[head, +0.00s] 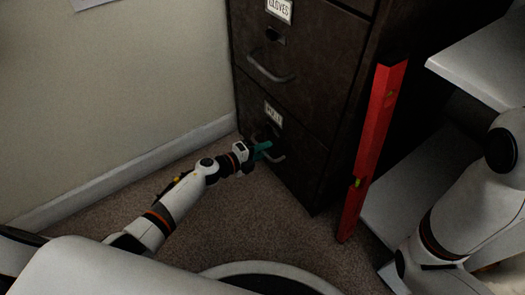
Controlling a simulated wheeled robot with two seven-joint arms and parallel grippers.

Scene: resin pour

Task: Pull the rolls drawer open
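A dark filing cabinet (340,75) stands against the wall, with drawers one above another. Its lower drawer (300,165) has a small white label (272,113), too small to read with certainty, and its front looks flush with the cabinet. A curved metal handle (281,157) is on this drawer. My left gripper (264,150), with teal fingers, is at this handle and overlaps it in the picture. I cannot tell whether the fingers are closed around it. My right arm shows at the right, but its gripper is outside the picture.
The upper drawer (315,50) is labelled GLOVES and has its own handle (270,71). A red spirit level (374,145) leans upright at the cabinet's right corner. White shelves (485,55) stand at the right. Carpet (225,225) lies clear before the cabinet.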

